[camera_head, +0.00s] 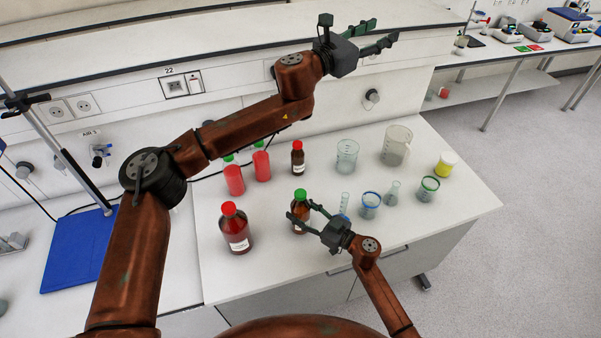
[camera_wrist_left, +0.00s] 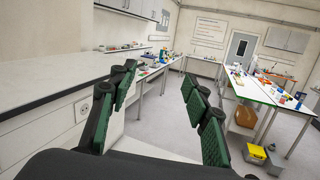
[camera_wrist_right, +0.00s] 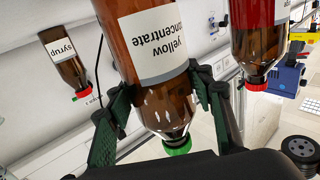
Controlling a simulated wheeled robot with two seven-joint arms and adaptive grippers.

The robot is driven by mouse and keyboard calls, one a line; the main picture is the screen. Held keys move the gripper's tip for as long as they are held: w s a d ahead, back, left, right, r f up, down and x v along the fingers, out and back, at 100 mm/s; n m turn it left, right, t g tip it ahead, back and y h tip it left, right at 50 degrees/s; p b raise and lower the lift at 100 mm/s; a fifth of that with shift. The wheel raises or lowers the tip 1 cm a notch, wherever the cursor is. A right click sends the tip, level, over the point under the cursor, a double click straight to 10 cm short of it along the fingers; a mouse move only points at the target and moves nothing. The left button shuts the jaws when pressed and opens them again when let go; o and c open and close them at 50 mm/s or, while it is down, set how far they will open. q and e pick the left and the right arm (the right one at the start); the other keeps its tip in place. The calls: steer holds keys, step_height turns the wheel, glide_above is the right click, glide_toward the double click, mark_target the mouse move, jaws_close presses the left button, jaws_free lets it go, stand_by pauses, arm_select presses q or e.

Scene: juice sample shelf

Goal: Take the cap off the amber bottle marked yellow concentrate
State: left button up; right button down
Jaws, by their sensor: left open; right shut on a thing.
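The amber bottle (camera_head: 299,213) with a green cap (camera_head: 300,194) stands on the white bench. In the right wrist view the bottle (camera_wrist_right: 150,60) appears inverted, its label reads "yellow concentrate", and its green cap (camera_wrist_right: 178,147) is on. My right gripper (camera_head: 301,214) is shut on this bottle, one finger on each side of its body below the cap; the fingers also show in the right wrist view (camera_wrist_right: 158,100). My left gripper (camera_head: 386,32) is open and empty, high above the back of the bench and well away from the bottle. The left wrist view shows its spread fingers (camera_wrist_left: 160,82).
A large red-capped bottle (camera_head: 237,235) stands left of the held bottle. Two red bottles (camera_head: 234,180) and a small brown bottle (camera_head: 298,160) stand behind.

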arm_select(q)
steer(key=w+a+f+n+t+y, duration=0.2)
steer(key=w+a+f+n+y, duration=0.2)
steer(key=w+a+f+n, duration=0.1)
steer(key=n+g+y, duration=0.1)
steer(key=g+y, duration=1)
steer(key=g, duration=0.3)
glide_above(300, 193)
step_height(300, 193, down, 30)
steer(key=shift+d, duration=0.1)
steer(key=shift+f, duration=3.8)
steer(key=shift+c, duration=0.4)
